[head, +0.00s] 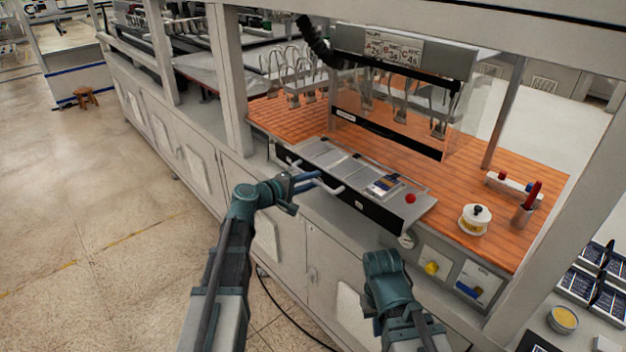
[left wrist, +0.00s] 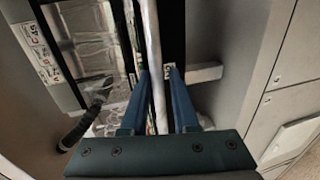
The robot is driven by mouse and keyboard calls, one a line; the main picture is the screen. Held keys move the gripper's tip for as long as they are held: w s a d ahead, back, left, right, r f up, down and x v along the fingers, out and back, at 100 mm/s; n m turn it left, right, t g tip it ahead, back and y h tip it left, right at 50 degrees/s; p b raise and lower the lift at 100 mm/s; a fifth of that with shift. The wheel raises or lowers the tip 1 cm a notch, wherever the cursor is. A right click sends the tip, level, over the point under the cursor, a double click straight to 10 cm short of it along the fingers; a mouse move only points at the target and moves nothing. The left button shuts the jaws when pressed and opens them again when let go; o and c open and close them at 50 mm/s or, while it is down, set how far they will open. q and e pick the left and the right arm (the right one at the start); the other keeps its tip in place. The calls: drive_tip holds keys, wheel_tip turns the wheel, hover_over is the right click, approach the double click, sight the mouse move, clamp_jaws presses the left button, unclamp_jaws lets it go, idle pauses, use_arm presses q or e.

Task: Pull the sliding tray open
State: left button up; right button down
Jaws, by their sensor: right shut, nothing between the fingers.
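The sliding tray (head: 372,206) is a long unit with a black front and grey top panels, set at the edge of the orange worktop. A pale bar handle (head: 335,188) stands off its front at the left part. My left gripper (head: 312,178) is at this handle. In the left wrist view the handle (left wrist: 156,100) runs between the two blue fingers of the left gripper (left wrist: 158,74), with gaps showing beside it; the fingers are open around it. My right gripper (head: 384,264) is low in front of the cabinet, apart from the tray; its fingers are hard to make out.
A red knob (head: 410,198) sits on the tray unit's right end. A white lidded pot (head: 474,218) and a red-handled tool in a holder (head: 526,208) stand on the worktop at right. A clear-fronted hood (head: 400,100) is above the tray. The floor (head: 110,220) at left is clear.

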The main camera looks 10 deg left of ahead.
use_arm(q)
drive_tip(key=shift+o, duration=1.2)
drive_tip(key=shift+s+a, duration=0.1)
drive_tip(key=p+v, duration=0.2)
drive_tip(key=v, duration=1.1)
drive_tip(key=shift+s+a+p, duration=0.15)
drive_tip(key=shift+s+p, duration=0.1)
drive_tip(key=shift+p, duration=0.15)
drive_tip(key=shift+r, duration=0.1)
drive_tip(key=s+d+f+m+g+y+b, duration=0.1)
drive_tip(key=s+d+f+m+g, duration=0.35)
drive_tip(key=d+f, duration=0.3)
drive_tip(key=s+d+f+m+g+y+b, duration=0.1)
drive_tip(key=s+d+f+m+g, duration=0.4)
drive_tip(key=d, duration=0.4)
drive_tip(key=s+d+f+m+g+y+b, duration=0.1)
drive_tip(key=s+d+f+m+g+y, duration=0.1)
drive_tip(key=s+f+m+y, duration=0.3)
drive_tip(key=s+f+g+y, duration=0.1)
drive_tip(key=s+f+y, duration=0.2)
drive_tip(key=s, duration=0.2)
drive_tip(key=shift+s+f+y, duration=0.15)
drive_tip(key=shift+s+y, duration=0.1)
drive_tip(key=shift+y, duration=0.05)
